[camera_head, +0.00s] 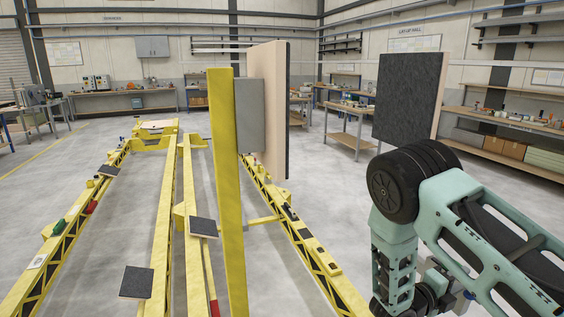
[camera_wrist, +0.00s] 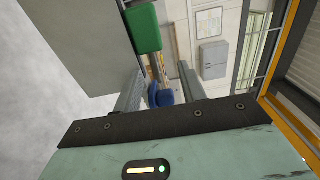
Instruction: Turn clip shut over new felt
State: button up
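My gripper (camera_wrist: 161,68) shows in the wrist view with its two grey fingers apart. A blue rounded piece (camera_wrist: 160,96) appears between the fingers; I cannot tell whether they touch it. A green block (camera_wrist: 143,28) is just beyond the left fingertip, beside a large grey panel face (camera_wrist: 75,45). I cannot tell which of these is the clip. In the head view, dark felt-like squares (camera_head: 203,228) lie on the yellow trolley frame (camera_head: 165,230). A green piece (camera_head: 59,228) and a red piece (camera_head: 90,207) sit on its left rail. My gripper is not visible there.
A yellow upright (camera_head: 226,180) stands in front, with a grey block and a pale panel (camera_head: 270,110) behind it. Workbenches (camera_head: 125,98) line the walls. Grey floor is open at the right of the trolley.

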jog(key=shift+f, duration=0.25)
jog(key=shift+p+v, duration=0.35)
jog(key=shift+v, duration=1.5)
jog(key=shift+a, duration=0.15)
jog(key=v, duration=0.3)
jog(key=shift+s+a+r+p, duration=0.1)
jog(key=shift+s+a+p, duration=0.05)
jog(key=shift+a+p, duration=0.2)
